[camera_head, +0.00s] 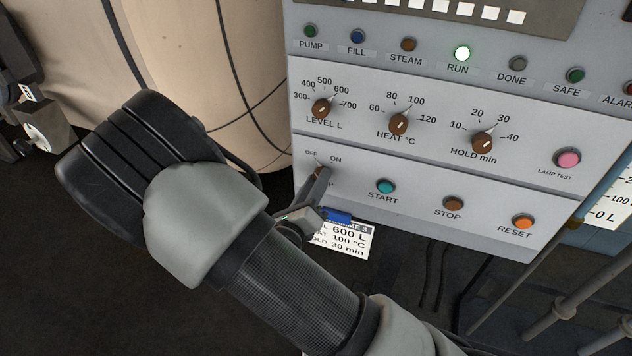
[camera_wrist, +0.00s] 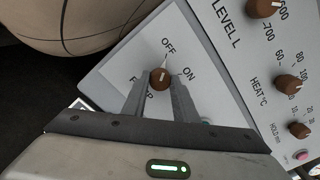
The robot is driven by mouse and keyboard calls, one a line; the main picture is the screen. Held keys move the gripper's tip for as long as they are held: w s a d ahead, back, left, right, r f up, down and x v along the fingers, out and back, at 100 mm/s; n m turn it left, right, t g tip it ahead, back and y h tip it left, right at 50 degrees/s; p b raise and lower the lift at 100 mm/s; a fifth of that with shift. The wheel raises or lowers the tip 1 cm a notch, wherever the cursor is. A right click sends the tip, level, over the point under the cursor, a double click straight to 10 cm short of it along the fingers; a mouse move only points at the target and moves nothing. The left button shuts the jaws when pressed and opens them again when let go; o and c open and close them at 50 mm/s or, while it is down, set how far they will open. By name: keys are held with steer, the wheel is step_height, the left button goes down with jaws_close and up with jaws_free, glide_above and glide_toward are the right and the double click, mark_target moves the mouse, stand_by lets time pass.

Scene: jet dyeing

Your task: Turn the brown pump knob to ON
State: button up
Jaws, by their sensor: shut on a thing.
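The brown pump knob (camera_wrist: 160,76) is at the lower left of the control panel, beside the OFF and ON labels. In the wrist view its small white mark points up, roughly toward OFF; its exact angle is hard to read. My gripper (camera_wrist: 162,92) has one finger on each side of the knob and is shut on it. In the head view my gripper (camera_head: 317,180) reaches the knob from below, and the fingers hide most of it. Part of the PUMP label is hidden by the fingers.
LEVEL (camera_head: 321,108), HEAT (camera_head: 399,124) and HOLD (camera_head: 483,142) knobs sit above. The START button (camera_head: 386,187) is just right of my gripper. A paper card (camera_head: 345,240) hangs below the panel. A RUN lamp (camera_head: 462,53) glows; the PUMP lamp (camera_head: 310,31) looks dark.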

steer(key=shift+m+b, duration=2.7)
steer(key=shift+m, duration=3.9)
steer(key=o, duration=1.1)
steer(key=shift+c, duration=0.2)
steer(key=shift+s, duration=0.1)
